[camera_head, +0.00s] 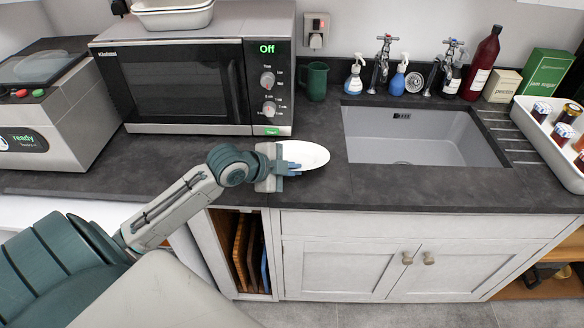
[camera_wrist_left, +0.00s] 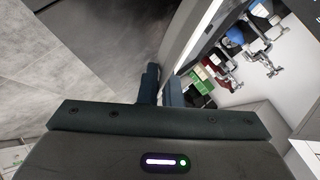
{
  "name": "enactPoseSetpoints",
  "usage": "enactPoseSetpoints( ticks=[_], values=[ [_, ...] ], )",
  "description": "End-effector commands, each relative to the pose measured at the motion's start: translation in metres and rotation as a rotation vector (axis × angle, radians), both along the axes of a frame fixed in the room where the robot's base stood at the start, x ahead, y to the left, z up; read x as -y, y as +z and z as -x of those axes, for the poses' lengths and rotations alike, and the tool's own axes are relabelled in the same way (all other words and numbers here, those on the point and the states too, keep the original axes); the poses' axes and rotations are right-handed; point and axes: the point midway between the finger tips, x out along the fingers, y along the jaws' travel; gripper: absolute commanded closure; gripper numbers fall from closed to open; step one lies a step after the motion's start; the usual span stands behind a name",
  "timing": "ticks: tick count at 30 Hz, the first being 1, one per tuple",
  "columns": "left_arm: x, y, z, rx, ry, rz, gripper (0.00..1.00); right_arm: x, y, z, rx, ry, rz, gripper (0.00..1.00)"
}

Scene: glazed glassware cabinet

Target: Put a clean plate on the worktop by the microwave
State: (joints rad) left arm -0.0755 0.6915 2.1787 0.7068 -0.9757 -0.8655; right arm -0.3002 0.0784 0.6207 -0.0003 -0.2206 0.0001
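A white plate (camera_head: 313,153) lies flat on the dark worktop (camera_head: 345,188), just right of the microwave's (camera_head: 190,80) front corner and left of the sink. My left gripper (camera_head: 291,169) is at the plate's near left side and hides part of it. Whether the fingers touch the plate I cannot tell. My right gripper is not in view.
A sink (camera_head: 420,135) is right of the plate. A green mug (camera_head: 313,82), spray bottles and taps stand along the back. A white tray of jars (camera_head: 550,140) is at the far right. A grey appliance (camera_head: 50,110) is at the left.

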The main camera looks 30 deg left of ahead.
Motion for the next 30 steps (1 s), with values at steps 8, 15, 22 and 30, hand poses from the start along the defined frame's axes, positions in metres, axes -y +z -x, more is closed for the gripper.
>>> enactPoseSetpoints(
  ticks=[8,15,22,30],
  values=[
    [0.000,0.001,0.000,0.002,-0.001,0.000,0.70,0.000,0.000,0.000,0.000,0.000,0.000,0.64],
    [-0.001,0.000,0.001,0.000,0.000,-0.001,0.70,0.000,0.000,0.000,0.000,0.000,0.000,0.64],
    [-0.006,0.007,0.012,0.001,0.000,-0.006,0.70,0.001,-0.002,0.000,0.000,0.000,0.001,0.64],
    [-0.014,0.022,0.032,0.000,0.001,-0.009,0.70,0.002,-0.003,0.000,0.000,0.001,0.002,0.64]
  ],
)
